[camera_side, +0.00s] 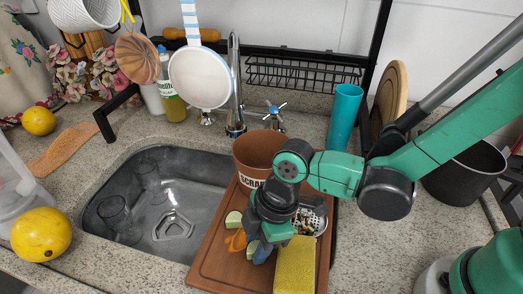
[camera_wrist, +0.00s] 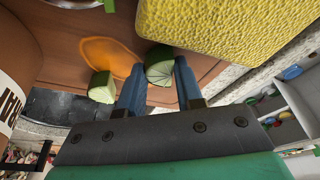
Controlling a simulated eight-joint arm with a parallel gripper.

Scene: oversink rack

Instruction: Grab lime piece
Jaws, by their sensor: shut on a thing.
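My gripper (camera_wrist: 159,82) points down over the brown cutting board (camera_side: 215,262), its blue fingers on either side of a green lime piece (camera_wrist: 159,66). It is shut on that piece, which seems at or just above the board; the exact height is unclear. In the side view my gripper (camera_side: 260,253) partly hides the held piece. A second lime piece (camera_wrist: 102,87) lies on the board, left of the fingers in the wrist view, and shows in the side view too (camera_side: 233,219). An orange peel (camera_side: 236,240) lies beside them.
A yellow sponge (camera_side: 295,267) stands close to the right of my gripper. A brown scraps pot (camera_side: 257,150) is behind it, with a metal strainer (camera_side: 314,220) to the right. The sink (camera_side: 110,180) with glasses is left of the board.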

